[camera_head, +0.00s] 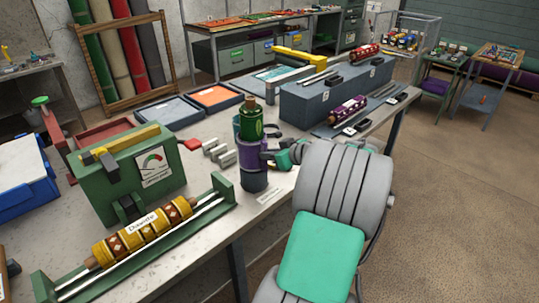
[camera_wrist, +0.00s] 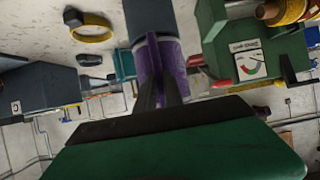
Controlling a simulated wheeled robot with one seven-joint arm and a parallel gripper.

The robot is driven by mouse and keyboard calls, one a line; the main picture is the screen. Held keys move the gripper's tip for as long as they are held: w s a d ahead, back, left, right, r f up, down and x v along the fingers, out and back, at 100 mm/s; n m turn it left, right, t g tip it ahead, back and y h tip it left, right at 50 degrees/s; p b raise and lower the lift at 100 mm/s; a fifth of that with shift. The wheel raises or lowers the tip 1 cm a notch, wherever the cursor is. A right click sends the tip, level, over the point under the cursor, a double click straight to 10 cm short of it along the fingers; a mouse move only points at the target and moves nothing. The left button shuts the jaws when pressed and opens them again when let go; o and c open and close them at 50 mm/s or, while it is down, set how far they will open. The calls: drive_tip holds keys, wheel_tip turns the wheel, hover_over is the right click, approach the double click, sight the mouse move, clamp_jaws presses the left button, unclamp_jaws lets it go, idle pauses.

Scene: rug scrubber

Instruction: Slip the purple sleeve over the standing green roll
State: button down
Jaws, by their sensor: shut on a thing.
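The green roll (camera_head: 250,123) stands upright near the table's front edge, with a cork-coloured top. The purple sleeve (camera_head: 251,154) appears around its lower part, upright, with the green roll showing above it. A dark cylindrical base (camera_head: 254,180) shows below the sleeve. My gripper (camera_head: 270,154) comes from the right and is shut on the sleeve. In the wrist view, the dark fingers (camera_wrist: 160,92) press on the purple sleeve (camera_wrist: 174,62). The roll's lower part is hidden.
A green gauge box (camera_head: 140,170) and a yellow patterned roll on a green stand (camera_head: 145,232) are at left. A grey box (camera_head: 330,97) with rolls on and beside it is at right. Small grey blocks (camera_head: 222,155) lie behind left. Trays (camera_head: 168,111) lie further back.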

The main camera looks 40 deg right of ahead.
drive_tip(key=c, duration=1.4)
unclamp_jaws()
